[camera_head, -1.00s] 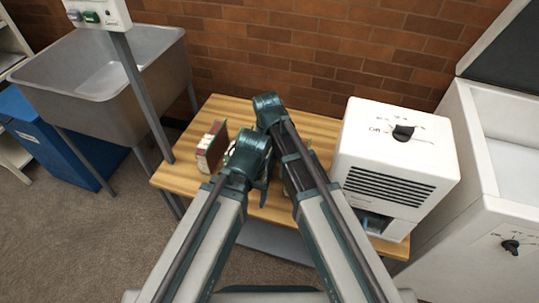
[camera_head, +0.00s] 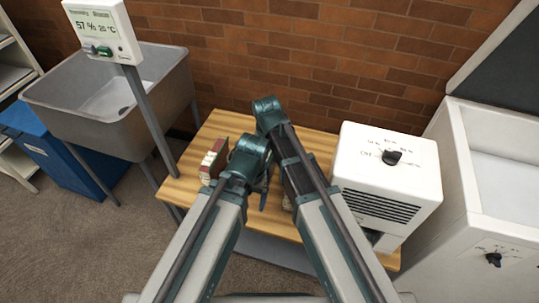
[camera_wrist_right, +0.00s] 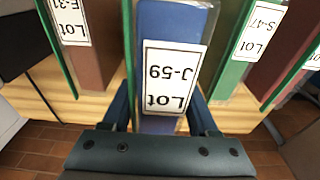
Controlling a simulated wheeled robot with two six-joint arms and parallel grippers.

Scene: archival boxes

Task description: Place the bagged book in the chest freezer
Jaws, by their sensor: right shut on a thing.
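A blue book in a clear bag (camera_wrist_right: 176,28), labelled Lot J-59, stands between the two fingers of my right gripper (camera_wrist_right: 160,120) in the right wrist view. The gripper is shut on it. The book stands among other books above the wooden surface. The chest freezer (camera_head: 467,235) is at the right of the head view, with its dark-lined lid raised and its white inside (camera_head: 500,160) open to view. Both arms reach over the wooden table in the head view. Their links hide the blue book there, and my left gripper cannot be made out.
Bagged books labelled E-31 (camera_wrist_right: 92,50) and S-47 (camera_wrist_right: 235,60) stand close on both sides. A white unit with a dial (camera_head: 385,165) sits on the wooden table (camera_head: 190,178), between the arms and the freezer. A sink (camera_head: 60,95) and display post (camera_head: 150,110) are left.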

